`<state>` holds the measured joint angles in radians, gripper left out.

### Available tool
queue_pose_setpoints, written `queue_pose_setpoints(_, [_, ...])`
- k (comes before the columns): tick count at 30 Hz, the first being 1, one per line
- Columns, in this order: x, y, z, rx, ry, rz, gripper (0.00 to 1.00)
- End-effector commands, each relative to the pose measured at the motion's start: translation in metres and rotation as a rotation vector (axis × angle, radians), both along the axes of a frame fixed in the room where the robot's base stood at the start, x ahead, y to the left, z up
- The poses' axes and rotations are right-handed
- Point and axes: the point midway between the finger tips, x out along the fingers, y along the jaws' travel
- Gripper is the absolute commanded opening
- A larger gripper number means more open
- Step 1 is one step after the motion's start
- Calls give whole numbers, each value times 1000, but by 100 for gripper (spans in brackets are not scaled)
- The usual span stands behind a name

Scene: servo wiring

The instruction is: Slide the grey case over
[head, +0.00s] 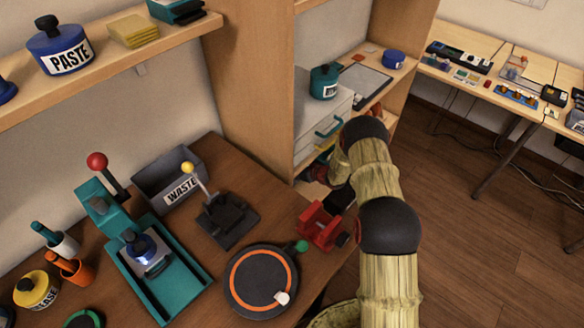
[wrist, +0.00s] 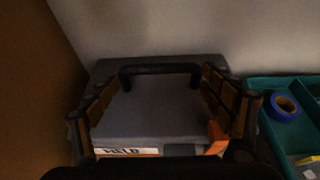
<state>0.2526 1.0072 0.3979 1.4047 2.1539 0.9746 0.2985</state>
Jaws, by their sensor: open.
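The grey case (wrist: 165,113) sits in a dark space in the wrist view, with a black handle (wrist: 160,69) across its upper part. A partly cut-off label (wrist: 127,152) and an orange latch (wrist: 216,138) show on its near side. My gripper (wrist: 162,82) is open, with one finger on each side of the case and the handle between the tips. I cannot tell whether the fingers touch it. In the head view my arm reaches into the low shelf space under the grey drawers and hides the gripper; I cannot make out the case there.
A brown panel (wrist: 30,90) stands close on the left in the wrist view. A teal tray (wrist: 268,92) with blue tape (wrist: 285,107) lies to the right. A pale wall is behind. In the head view, grey drawers (head: 310,112) stand above, and a red holder (head: 318,226) is near my arm.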

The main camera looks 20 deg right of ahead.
Motion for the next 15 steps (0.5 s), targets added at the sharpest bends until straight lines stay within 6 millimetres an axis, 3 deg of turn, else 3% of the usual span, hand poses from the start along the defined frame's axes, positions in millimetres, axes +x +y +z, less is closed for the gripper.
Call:
queue_pose_setpoints(8, [18,13,-10,0,0,1,99])
queue_pose_setpoints(15, [20,14,-10,0,0,0,100])
